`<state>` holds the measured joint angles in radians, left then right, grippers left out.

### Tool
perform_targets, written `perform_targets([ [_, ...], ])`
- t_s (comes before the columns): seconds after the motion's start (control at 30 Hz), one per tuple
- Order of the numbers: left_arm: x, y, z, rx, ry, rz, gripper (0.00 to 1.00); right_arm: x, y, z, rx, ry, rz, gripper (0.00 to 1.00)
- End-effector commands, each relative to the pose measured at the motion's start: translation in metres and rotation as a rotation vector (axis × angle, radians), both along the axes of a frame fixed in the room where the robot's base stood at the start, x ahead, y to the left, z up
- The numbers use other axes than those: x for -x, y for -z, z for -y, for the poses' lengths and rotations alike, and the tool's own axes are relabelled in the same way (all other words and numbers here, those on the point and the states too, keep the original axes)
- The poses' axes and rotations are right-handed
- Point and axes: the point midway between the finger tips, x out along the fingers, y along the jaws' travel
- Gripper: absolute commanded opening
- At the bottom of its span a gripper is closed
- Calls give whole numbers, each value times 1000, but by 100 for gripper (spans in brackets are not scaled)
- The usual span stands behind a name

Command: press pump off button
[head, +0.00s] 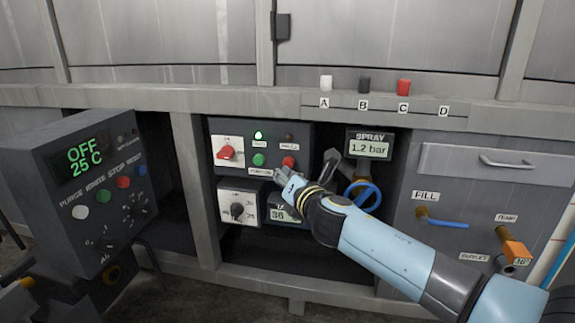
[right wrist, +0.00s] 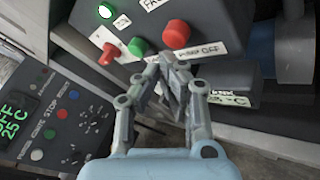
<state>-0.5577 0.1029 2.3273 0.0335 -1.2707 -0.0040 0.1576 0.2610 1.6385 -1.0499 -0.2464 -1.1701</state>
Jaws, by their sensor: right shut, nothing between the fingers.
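The pump off button is the red push button (head: 289,162) at the lower right of the dark control panel (head: 300,134). It also shows in the right wrist view (right wrist: 177,34), above a "PUMP OFF" label (right wrist: 203,50). My right gripper (head: 284,175) is shut and empty, with its fingertips just below the button and close to the label. In the right wrist view the fingertips (right wrist: 172,63) lie just under the red button with a small gap in the picture. I see no clear contact.
A green button (head: 259,159) and a red rotary switch (head: 228,152) sit left of the red button. A green lamp (head: 258,135) is lit above. A blue valve wheel (head: 364,194) and spray gauge (head: 369,148) are at right. A burner control box (head: 95,240) stands at left.

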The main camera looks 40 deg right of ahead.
Motion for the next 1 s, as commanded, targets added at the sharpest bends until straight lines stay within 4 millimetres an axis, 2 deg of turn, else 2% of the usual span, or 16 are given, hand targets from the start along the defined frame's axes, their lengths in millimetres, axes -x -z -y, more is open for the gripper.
perform_targets([
  [1.0,0,0,0,0,0,0,40,-7,0,8,0,0,0,0],
])
